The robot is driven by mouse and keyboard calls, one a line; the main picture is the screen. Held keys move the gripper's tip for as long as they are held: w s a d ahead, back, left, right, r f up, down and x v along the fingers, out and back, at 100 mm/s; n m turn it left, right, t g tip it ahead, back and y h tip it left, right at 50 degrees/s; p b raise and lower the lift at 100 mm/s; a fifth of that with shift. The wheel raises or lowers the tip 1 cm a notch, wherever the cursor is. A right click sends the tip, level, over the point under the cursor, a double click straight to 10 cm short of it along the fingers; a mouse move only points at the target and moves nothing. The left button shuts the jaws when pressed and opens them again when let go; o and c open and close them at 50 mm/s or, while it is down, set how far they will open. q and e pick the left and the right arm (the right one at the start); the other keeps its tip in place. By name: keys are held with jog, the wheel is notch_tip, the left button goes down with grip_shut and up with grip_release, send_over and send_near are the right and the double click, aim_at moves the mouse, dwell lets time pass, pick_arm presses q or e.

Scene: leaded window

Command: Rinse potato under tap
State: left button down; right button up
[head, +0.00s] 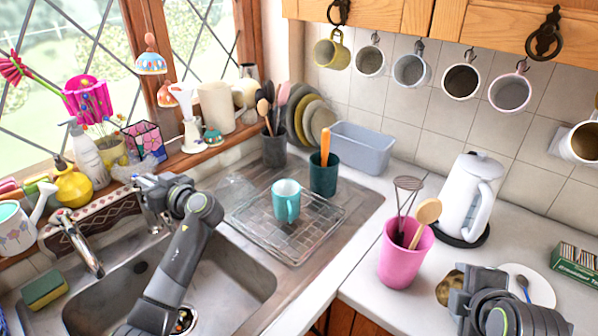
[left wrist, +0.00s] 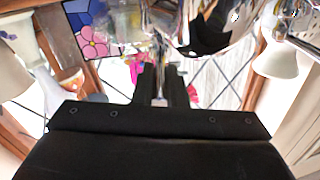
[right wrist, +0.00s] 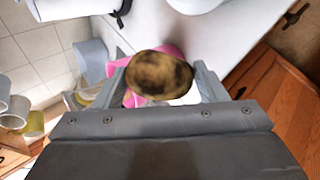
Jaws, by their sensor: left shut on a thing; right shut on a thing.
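The potato (head: 449,289) is brown and mottled. My right gripper (head: 462,292) is shut on it above the counter at the right, and it also shows between the fingers in the right wrist view (right wrist: 158,76). The chrome tap (head: 85,250) stands behind the steel sink (head: 235,285) at the left, its spout over the basin. My left gripper (head: 150,190) is at the chrome fittings by the sill, right of the spout. In the left wrist view it is shut on a thin chrome part (left wrist: 159,88), apparently a tap lever. No water stream is visible.
A wire rack with a teal mug (head: 286,201) stands on the drainer. A pink utensil pot (head: 405,255) and white kettle (head: 468,200) stand left of and behind my right gripper. A white plate (head: 540,292) lies beside it. A sponge (head: 45,288) sits left of the sink.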

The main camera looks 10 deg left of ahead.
pick_arm(q)
jog(key=shift+w+n+g+b, duration=0.3)
jog(key=shift+n+g+b, duration=0.2)
jog(key=shift+g+b, duration=0.5)
pick_arm(e)
jog(key=shift+f, duration=1.55)
pick_arm(q)
jog(key=shift+d, duration=0.1)
jog(key=c, duration=1.5)
grip_release()
jog(key=shift+o, duration=0.2)
jog(key=shift+d, duration=0.1)
pick_arm(e)
jog(key=shift+f+b, duration=0.65)
jog(key=shift+b, duration=0.05)
pick_arm(q)
jog(key=v, duration=0.7)
jog(key=shift+s+d+f, duration=0.1)
jog(key=shift+d+f, duration=0.05)
pick_arm(e)
jog(key=shift+f, duration=0.1)
